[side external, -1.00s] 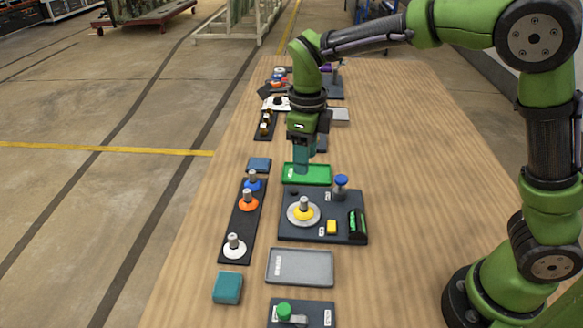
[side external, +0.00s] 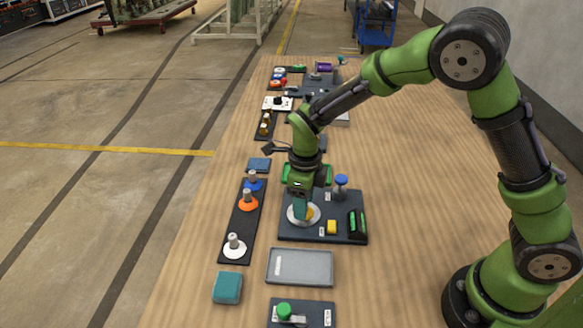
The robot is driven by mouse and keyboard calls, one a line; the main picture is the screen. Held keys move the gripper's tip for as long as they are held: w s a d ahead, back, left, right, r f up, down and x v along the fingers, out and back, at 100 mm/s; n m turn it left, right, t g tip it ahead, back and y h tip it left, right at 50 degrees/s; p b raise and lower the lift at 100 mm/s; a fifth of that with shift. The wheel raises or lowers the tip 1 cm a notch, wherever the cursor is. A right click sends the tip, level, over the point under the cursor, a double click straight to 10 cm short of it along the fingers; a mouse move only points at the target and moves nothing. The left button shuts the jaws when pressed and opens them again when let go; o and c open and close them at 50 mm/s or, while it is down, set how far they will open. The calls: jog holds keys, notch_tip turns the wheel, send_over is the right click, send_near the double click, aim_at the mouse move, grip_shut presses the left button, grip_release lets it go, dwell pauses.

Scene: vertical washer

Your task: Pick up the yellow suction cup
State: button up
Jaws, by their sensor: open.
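The yellow suction cup (side external: 310,213) sits on a round pale disc (side external: 291,217) on the dark board (side external: 340,202). My gripper (side external: 300,212) is open and down over the suction cup, with its teal fingers in front of most of it. Only a bit of yellow shows at the right of the fingers. I cannot tell whether the fingers touch the cup.
A dark strip (side external: 231,227) on the left holds blue, orange (side external: 249,203) and white (side external: 235,246) cups. The board also bears a blue-topped post (side external: 341,187), a small yellow block (side external: 332,227) and a black-green part (side external: 357,223). A grey tray (side external: 299,267) lies in front. The table's right side is clear.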

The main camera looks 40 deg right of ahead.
grip_shut()
dwell(0.4)
